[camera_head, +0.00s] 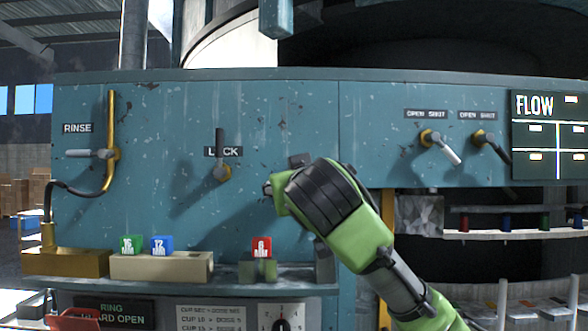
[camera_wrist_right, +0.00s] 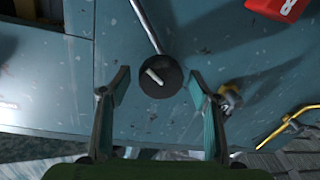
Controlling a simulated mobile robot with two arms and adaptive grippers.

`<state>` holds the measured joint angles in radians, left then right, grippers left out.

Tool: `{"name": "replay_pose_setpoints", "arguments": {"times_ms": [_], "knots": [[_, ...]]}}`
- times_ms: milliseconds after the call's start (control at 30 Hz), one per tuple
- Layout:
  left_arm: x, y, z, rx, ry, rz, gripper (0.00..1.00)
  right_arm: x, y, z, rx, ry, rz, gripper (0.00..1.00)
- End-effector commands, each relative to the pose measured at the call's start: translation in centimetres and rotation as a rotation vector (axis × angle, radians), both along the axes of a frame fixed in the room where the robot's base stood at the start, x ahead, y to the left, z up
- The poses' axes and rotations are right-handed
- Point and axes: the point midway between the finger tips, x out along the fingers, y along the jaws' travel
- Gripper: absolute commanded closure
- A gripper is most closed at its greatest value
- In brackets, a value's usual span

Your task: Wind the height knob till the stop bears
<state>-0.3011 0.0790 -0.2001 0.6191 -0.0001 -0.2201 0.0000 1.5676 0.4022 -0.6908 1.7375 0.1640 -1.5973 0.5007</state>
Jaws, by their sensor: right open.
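A round black knob (camera_wrist_right: 160,76) with a white pointer mark sits on the teal panel in the right wrist view, at the end of a thin grey rod (camera_wrist_right: 147,24). My right gripper (camera_wrist_right: 160,88) is open, with one finger on each side of the knob and a visible gap to both. In the head view my right gripper (camera_head: 275,190) is in front of the panel, and the arm hides the knob. My left gripper is not in view.
The LOCK lever (camera_head: 220,160) is left of my right gripper. Below, a shelf (camera_head: 225,287) carries a red block (camera_head: 262,246), a green block (camera_head: 131,245) and a blue block (camera_head: 162,246). Two OPEN/SHUT levers (camera_head: 440,147) are to the right. A brass pipe (camera_head: 111,130) is at left.

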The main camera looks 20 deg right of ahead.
Motion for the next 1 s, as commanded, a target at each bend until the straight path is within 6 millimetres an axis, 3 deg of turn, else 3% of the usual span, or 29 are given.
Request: {"name": "replay_pose_setpoints", "arguments": {"times_ms": [200,467,600,1000], "knots": [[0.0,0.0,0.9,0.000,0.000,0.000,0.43,1.4,-0.3,0.0,0.000,0.000,-0.001,0.43],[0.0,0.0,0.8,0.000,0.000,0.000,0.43,1.5,-0.3,-0.1,0.000,0.000,0.000,0.43],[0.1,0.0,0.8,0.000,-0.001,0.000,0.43,1.5,-0.3,-0.1,0.000,-0.001,0.000,0.80],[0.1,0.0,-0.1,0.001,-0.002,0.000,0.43,1.5,-0.2,-0.4,0.044,-0.013,0.003,0.81]]}}
